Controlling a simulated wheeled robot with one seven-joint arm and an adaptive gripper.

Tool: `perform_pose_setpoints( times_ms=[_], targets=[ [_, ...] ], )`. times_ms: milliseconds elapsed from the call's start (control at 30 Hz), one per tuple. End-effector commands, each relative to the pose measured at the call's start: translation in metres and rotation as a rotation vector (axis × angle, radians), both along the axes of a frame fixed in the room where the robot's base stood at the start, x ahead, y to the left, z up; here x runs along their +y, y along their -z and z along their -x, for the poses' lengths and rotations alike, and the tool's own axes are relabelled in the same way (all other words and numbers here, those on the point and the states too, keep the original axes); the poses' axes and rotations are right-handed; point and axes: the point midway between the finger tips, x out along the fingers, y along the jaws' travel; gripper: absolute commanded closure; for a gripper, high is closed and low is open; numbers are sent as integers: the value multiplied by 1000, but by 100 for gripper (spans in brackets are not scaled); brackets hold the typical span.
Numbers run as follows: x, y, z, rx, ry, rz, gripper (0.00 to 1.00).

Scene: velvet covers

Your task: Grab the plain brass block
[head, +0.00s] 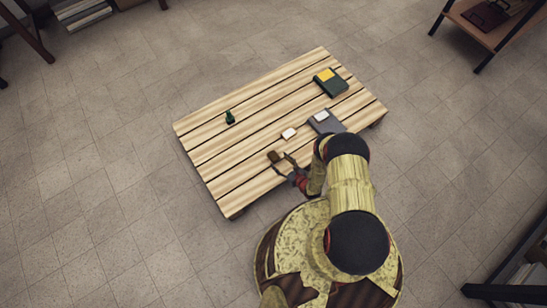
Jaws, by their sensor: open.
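A small brown-gold block (275,156), which looks like the brass block, lies on the slatted wooden pallet table (215,172) near its front edge. My gripper (284,163) is open right beside this block, at its lower right. From this height I cannot tell whether the fingers touch the block or reach around it. The block's fine surface is too small to make out.
A small white block (289,134) lies just behind. A grey book-like item (325,123) carries a pale piece. A dark book-like item (331,87) carries a yellow piece (326,75). A small green object (230,117) stands at left.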

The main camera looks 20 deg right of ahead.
Motion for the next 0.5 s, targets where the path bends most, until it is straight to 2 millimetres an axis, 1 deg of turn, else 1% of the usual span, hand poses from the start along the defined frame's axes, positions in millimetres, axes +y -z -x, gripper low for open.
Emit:
perform_pose_setpoints(
  times_ms=[200,367,500],
  targets=[
    [7,10,-19,-3,-1,1,41],
    [11,17,-28,-1,-2,0,41],
    [16,28,-44,-2,-4,1,41]
  ],
)
